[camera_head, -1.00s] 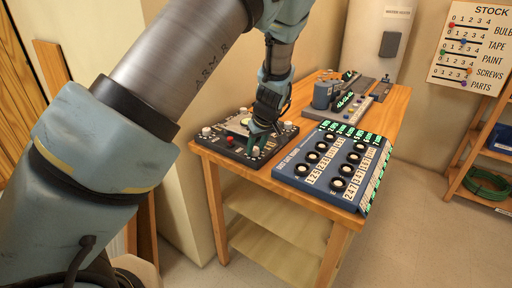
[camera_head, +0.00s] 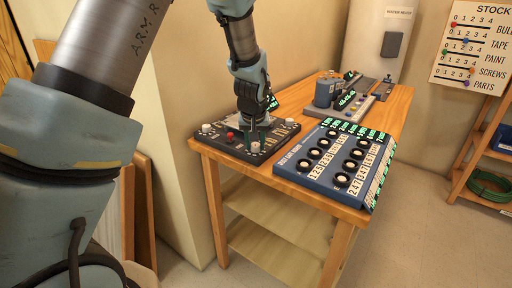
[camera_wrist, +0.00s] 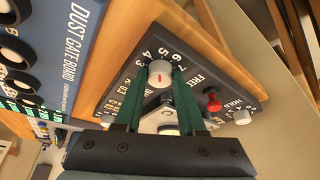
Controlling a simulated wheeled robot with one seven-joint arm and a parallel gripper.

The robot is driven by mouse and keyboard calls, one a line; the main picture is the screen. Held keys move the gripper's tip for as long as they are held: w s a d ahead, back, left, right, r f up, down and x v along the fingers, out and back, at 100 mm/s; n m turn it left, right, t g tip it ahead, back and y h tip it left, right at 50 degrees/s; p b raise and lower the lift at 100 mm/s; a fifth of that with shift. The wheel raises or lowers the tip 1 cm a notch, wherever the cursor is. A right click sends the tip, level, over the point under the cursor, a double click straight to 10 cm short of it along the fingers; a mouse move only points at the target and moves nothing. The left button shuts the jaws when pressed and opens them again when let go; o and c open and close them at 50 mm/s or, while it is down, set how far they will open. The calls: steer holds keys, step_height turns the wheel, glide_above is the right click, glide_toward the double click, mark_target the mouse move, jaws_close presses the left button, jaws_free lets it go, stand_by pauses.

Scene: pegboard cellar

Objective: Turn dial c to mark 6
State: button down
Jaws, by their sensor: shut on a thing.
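A white round dial (camera_wrist: 160,74) with a short red line stands on the dark panel (camera_wrist: 125,75), near its wooden-table edge. Printed numbers, including 3, 4, 5, 6 and 7, curve around it. No letter c is readable beside it. My gripper (camera_wrist: 160,80) has its two green fingers on either side of this dial, shut on it. In the head view my gripper (camera_head: 256,140) points down at the front part of the panel (camera_head: 215,140), with the dial (camera_head: 255,147) low between its fingers. Which number the red line marks is not clear.
A red knob (camera_wrist: 213,101) and another white knob (camera_wrist: 242,117) sit on the same panel. A blue board with several black dials (camera_head: 300,180) lies to the right on the table. Devices and a blue-grey box (camera_head: 327,95) stand farther back.

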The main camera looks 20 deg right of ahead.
steer(key=m, duration=0.1)
steer(key=m+h, duration=0.1)
steer(key=m, duration=0.1)
steer(key=m+g+p, duration=0.1)
steer(key=shift+w+a+r, duration=0.15)
steer(key=shift+w+a, duration=0.05)
steer(key=shift+a, duration=0.05)
steer(key=m+g+h+p, duration=0.1)
steer(key=m, duration=0.1)
steer(key=shift+m+p, duration=0.35)
steer(key=shift+m, duration=0.05)
steer(key=shift+m+g+p, duration=0.4)
steer(key=shift+m+p, duration=0.35)
steer(key=shift+m, duration=0.35)
steer(key=c, duration=0.5)
jaws_free()
steer(key=w+b+v, duration=0.1)
steer(key=v, duration=0.9)
steer(key=shift+s+a+r+b, duration=0.2)
steer(key=shift+s+b, duration=0.1)
steer(key=shift+s, duration=0.15)
